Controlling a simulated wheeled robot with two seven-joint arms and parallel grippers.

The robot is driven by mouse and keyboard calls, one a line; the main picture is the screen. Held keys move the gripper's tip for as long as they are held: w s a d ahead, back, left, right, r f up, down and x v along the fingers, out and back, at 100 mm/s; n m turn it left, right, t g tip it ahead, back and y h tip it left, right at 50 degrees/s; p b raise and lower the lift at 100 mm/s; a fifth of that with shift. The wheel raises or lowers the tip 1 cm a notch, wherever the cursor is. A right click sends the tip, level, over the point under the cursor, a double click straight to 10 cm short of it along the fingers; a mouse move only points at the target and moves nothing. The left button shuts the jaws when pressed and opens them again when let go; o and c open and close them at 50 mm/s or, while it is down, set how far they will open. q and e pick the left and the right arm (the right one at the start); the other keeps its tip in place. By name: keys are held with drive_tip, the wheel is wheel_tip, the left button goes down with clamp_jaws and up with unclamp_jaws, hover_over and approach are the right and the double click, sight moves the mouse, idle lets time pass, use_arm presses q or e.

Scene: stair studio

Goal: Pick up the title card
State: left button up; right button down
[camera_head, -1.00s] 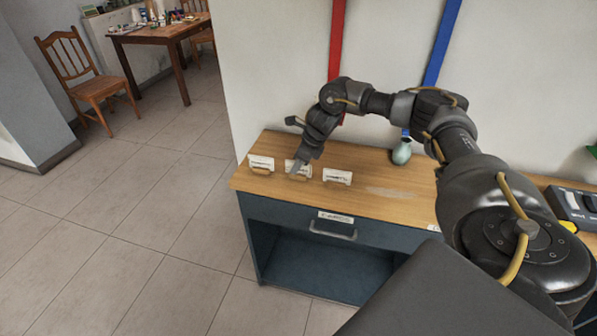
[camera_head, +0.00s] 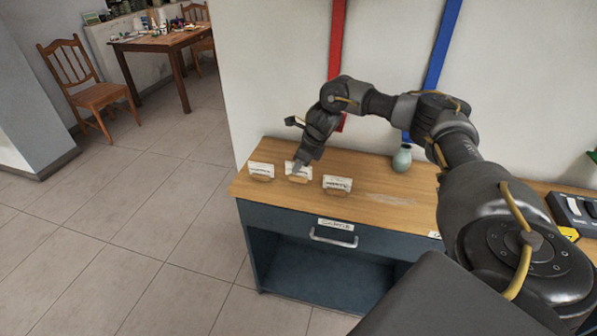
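Three small white cards in wooden holders stand in a row near the left end of the wooden cabinet top (camera_head: 385,212): a left card (camera_head: 261,170), a middle card (camera_head: 291,169) and a right card (camera_head: 337,184). Their print is too small to read, so I cannot tell which is the title card. My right gripper (camera_head: 299,171) points down at the middle card and partly covers it. Its fingers are too small and overlapped to show whether they are open or shut, or touch the card. My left gripper is out of view.
A pale green vase (camera_head: 402,158) stands at the back of the cabinet top. A drawer handle (camera_head: 333,238) sticks out in front. A dark device (camera_head: 575,211) lies at the right. A table (camera_head: 160,42) and chair (camera_head: 85,88) stand far left; the floor between is clear.

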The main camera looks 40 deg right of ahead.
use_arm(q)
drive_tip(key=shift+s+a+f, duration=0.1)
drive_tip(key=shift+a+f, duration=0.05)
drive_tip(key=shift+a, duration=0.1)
use_arm(e)
drive_tip(key=s+a+r, duration=0.6)
drive_tip(key=s+r, duration=0.5)
drive_tip(key=s, duration=0.1)
drive_tip(key=shift+s, duration=0.3)
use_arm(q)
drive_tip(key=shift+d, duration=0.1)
use_arm(e)
drive_tip(key=shift+r, duration=0.2)
